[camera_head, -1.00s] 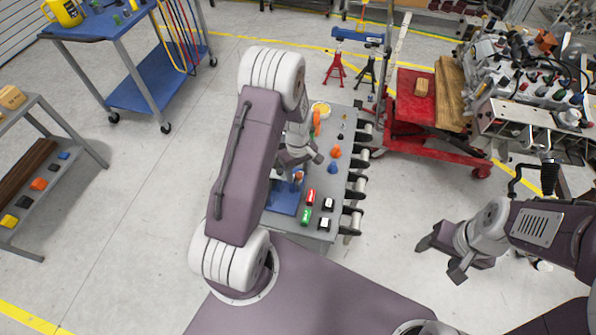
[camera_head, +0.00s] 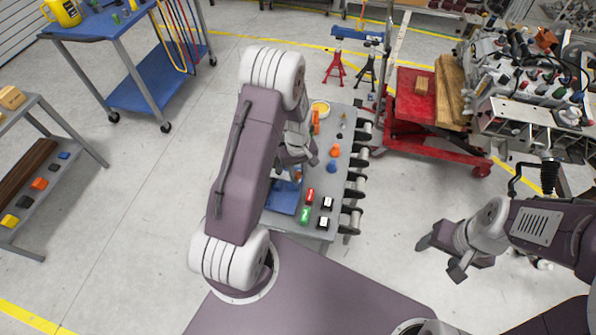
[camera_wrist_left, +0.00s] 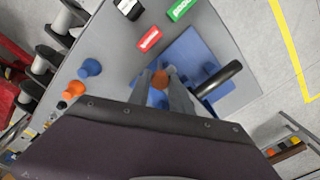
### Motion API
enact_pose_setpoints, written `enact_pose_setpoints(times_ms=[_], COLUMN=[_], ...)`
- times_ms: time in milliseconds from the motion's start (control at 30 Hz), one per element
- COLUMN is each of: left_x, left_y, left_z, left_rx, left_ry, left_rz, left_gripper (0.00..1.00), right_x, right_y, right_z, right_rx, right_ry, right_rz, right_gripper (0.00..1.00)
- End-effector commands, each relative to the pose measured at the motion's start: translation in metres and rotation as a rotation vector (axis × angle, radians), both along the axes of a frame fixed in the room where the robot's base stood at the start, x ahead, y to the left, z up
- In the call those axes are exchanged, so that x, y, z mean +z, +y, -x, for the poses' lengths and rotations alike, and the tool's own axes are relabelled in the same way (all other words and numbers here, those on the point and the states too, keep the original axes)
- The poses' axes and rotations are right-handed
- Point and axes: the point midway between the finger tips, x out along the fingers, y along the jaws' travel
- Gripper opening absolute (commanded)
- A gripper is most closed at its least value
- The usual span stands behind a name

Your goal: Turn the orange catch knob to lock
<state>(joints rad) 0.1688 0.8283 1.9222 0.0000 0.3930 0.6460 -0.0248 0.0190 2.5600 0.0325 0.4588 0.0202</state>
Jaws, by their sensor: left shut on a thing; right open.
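The orange catch knob (camera_wrist_left: 159,78) shows in the left wrist view on a blue plate (camera_wrist_left: 212,52), which carries a black bar handle (camera_wrist_left: 221,79). My left gripper (camera_wrist_left: 162,84) is shut on the knob, with a finger on each side of it. In the head view the left gripper (camera_head: 297,170) is over the fixture panel (camera_head: 322,232), just above the blue plate (camera_head: 283,201); the knob is mostly hidden there. My right gripper (camera_head: 441,258) is open and empty, over the floor right of the fixture.
Red (camera_head: 310,195) and green (camera_head: 305,215) labelled blocks sit beside the blue plate. Another orange knob (camera_head: 335,151) and a blue knob (camera_head: 332,166) stand farther along the panel. Black-and-white rollers (camera_head: 355,198) line its right edge. A red lift cart (camera_head: 412,105) stands behind right.

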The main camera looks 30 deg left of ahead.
Motion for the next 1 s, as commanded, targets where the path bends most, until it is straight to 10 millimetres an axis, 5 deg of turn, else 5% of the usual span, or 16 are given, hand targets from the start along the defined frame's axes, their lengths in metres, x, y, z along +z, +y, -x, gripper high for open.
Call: enact_pose_setpoints(times_ms=[1000], left_x=[0.0025], left_y=[0.0010], left_z=[-0.0037], left_rx=[-0.958], left_ry=[-0.009], left_rz=[-0.005], left_gripper=[0.00], right_x=[0.0031], right_y=[0.0000], right_z=[0.0000], right_rx=[0.000], right_ry=[0.000], right_rz=[0.000], right_gripper=[0.63])
